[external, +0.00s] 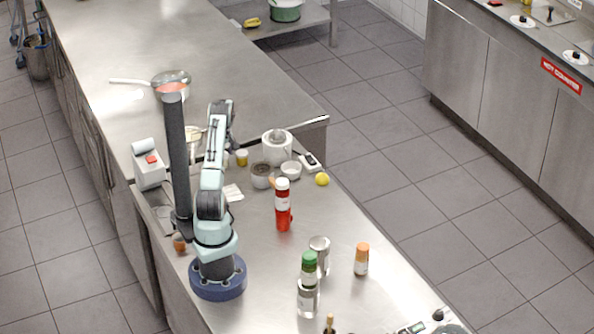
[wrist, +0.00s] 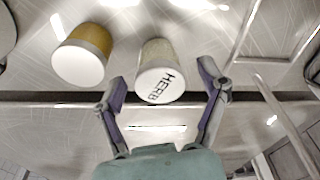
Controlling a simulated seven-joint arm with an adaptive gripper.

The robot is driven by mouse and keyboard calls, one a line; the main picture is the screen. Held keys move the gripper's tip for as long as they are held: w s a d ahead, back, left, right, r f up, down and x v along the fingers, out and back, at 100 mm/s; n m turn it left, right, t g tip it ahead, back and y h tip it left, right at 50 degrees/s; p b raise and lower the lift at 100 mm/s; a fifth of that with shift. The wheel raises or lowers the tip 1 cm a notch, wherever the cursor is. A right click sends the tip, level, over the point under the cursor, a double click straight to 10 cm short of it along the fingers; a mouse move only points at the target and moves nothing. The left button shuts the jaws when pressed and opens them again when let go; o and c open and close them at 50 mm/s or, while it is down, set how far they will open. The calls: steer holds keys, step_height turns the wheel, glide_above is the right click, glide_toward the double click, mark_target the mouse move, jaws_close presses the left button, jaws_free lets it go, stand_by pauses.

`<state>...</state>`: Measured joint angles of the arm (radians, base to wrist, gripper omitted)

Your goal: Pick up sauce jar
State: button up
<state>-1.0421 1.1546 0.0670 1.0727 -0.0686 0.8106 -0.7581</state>
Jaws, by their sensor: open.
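Two small jars with white lids show in the wrist view. One jar (wrist: 84,55) has a mustard-brown body and a plain lid, at the upper left. The other (wrist: 160,70) is paler, with HERB on its lid, at the upper middle. I cannot tell which is the sauce jar. My gripper (wrist: 163,76) is open, its fingers on either side of the HERB jar in the picture; contact is not visible. The mustard jar is outside the left finger. In the external view a small yellow jar (external: 242,158) stands beside my forearm, and my gripper is mostly hidden by the arm.
Bowls (external: 262,177), a white pot (external: 277,147) and a lemon (external: 322,179) are right of the arm. A red bottle (external: 283,207), a green-capped bottle (external: 309,265) and an orange-capped shaker (external: 361,260) stand nearer the camera. The far counter (external: 130,45) is largely clear.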

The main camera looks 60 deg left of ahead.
steer(key=shift+a+f, duration=0.1)
steer(key=shift+f, duration=0.75)
steer(key=c, duration=1.3)
steer(key=shift+o, duration=0.2)
